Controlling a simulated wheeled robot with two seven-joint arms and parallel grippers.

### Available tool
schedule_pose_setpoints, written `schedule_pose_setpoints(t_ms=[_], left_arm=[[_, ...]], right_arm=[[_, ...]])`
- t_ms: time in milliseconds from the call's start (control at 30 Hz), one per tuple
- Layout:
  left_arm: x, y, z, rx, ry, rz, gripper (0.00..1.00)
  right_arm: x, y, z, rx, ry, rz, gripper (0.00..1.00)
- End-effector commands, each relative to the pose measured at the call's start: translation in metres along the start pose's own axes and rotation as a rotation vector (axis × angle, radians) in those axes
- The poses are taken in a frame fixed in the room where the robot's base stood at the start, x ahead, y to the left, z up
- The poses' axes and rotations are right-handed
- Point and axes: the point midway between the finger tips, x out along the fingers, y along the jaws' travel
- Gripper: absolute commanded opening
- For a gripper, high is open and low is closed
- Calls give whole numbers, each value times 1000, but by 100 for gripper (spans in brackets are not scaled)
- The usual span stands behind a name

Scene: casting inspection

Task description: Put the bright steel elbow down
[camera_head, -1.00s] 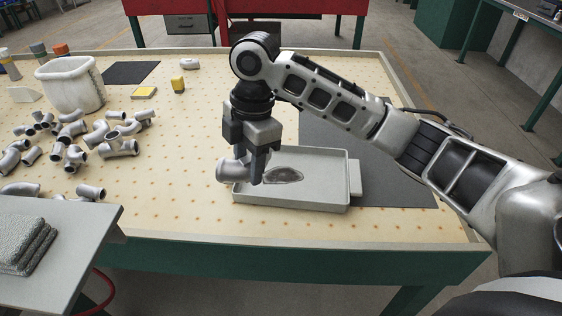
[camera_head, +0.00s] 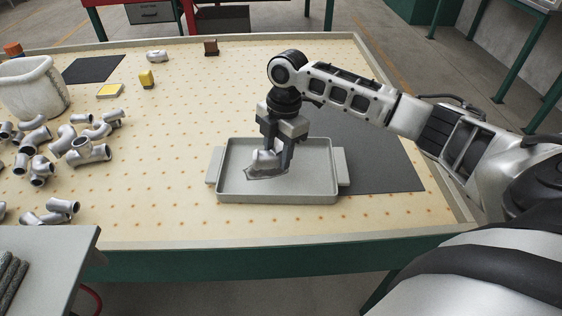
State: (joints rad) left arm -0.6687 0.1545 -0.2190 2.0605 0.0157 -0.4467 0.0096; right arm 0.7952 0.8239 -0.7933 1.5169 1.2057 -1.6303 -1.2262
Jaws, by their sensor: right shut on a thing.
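My right gripper (camera_head: 276,150) points down over the light grey tray (camera_head: 318,188) and is shut on the bright steel elbow (camera_head: 266,160). The elbow is within the tray's outline, low over the tray floor near its middle. A dark grey patch (camera_head: 266,173) shows on the floor just below it. I cannot tell whether the elbow touches the floor. The fingers hide part of it. My left gripper is out of view.
Several loose metal pipe fittings (camera_head: 90,152) lie at the left, near a white bin (camera_head: 34,88). A dark grey mat (camera_head: 384,160) lies under and right of the tray. The table's middle is clear.

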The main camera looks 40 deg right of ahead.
Motion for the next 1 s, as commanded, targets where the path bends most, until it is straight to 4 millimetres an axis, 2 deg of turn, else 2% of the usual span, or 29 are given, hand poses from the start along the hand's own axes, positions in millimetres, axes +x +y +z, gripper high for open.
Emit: schedule_pose_setpoints(t_ms=[167, 300, 400, 733, 767, 833, 1000], left_arm=[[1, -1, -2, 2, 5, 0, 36], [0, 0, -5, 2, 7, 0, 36], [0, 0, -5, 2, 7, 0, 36], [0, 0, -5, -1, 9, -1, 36], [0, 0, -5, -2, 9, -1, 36], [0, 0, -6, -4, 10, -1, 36], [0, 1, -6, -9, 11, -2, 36]], right_arm=[[11, -1, 13, 2, -1, 0, 3], [31, -1, 15, 1, -1, 1, 3], [38, 0, 16, -1, -1, 3, 3], [41, 0, 16, -1, 0, 3, 3], [42, -1, 16, -1, -1, 0, 44], [42, -1, 16, -1, -1, 0, 64], [42, -1, 16, -1, -1, 0, 64]])
